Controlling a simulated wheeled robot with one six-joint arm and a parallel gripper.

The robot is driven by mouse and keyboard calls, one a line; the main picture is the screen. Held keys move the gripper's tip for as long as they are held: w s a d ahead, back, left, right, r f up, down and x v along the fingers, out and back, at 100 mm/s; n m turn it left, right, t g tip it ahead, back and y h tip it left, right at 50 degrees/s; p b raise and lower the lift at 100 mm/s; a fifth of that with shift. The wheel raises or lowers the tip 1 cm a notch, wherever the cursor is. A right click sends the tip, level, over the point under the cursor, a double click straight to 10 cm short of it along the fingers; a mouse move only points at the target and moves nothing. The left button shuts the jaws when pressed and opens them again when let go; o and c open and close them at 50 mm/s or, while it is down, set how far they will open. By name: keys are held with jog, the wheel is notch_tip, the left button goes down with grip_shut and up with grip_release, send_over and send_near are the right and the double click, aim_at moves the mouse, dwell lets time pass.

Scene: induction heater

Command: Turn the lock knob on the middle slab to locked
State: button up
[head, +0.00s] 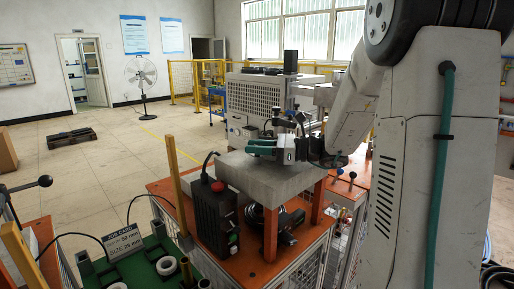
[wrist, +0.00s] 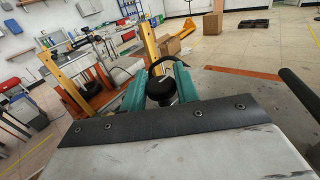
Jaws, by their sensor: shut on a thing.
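The middle slab (head: 262,177) is a pale grey slab raised on orange legs over the orange bench. My gripper (head: 262,146), with green fingers, is low over its top. In the wrist view my gripper (wrist: 159,84) has a green finger on each side of a dark, rounded knob (wrist: 160,90) and is shut on it. The slab's grey top (wrist: 235,86) shows around the fingers. The knob is hidden behind the fingers in the head view. No locked mark can be read.
A black box with a red button (head: 215,210) stands before the slab. A yellow post (head: 178,200) rises at its left, by a green tray (head: 150,262) with white rings. A grey vented machine (head: 255,97) stands behind. A dark bar (wrist: 298,92) shows at right in the wrist view.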

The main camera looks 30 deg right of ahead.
jog(key=m+t+h, duration=0.2)
jog(key=h, duration=0.1)
jog(key=m+t+h, duration=0.2)
jog(key=m+h, duration=0.1)
jog(key=shift+a+t+h, duration=0.1)
jog(key=shift+t+h, duration=0.2)
jog(key=shift+t, duration=0.1)
jog(key=shift+m+t+h, duration=0.7)
jog(key=shift+m+h, duration=1.2)
jog(key=shift+h, duration=1.1)
jog(key=o, duration=0.9)
jog(key=shift+o, duration=0.2)
jog(key=shift+d, duration=0.2)
